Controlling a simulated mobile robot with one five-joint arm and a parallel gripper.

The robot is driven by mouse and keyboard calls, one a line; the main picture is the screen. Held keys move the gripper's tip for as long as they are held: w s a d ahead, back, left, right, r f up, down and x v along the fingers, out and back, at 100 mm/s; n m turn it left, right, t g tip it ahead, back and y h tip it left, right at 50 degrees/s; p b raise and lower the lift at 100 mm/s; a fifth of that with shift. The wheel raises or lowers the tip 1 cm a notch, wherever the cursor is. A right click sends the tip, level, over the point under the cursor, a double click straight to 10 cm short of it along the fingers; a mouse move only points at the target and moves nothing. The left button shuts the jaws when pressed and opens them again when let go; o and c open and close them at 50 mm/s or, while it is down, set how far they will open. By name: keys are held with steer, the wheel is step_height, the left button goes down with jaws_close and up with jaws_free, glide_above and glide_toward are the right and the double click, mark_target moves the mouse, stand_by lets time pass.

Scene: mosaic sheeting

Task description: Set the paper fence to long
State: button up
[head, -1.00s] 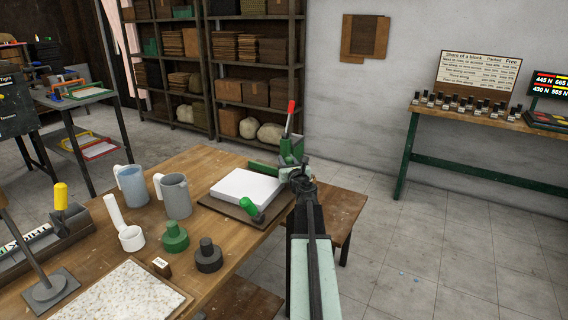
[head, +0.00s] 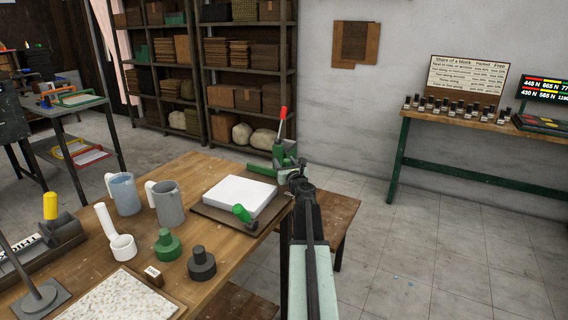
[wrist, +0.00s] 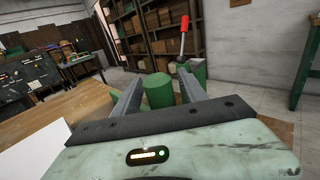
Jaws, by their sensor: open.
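A green device with a red-tipped lever (head: 283,123) stands at the far right corner of the wooden table, beside a white paper stack (head: 240,194) on a dark board. A green knob (head: 242,213) sits at the board's front edge. I cannot tell which green part is the paper fence. My gripper (head: 298,172) is just in front of the device, partly covering it. In the wrist view, my open gripper (wrist: 161,92) has a green cylinder (wrist: 158,90) showing between its fingers; contact is unclear. The red lever (wrist: 184,38) rises behind the right finger.
A speckled sheet (head: 118,298) lies in front.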

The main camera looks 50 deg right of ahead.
steer(key=v, duration=0.7)
steer(key=shift+a, duration=0.1)
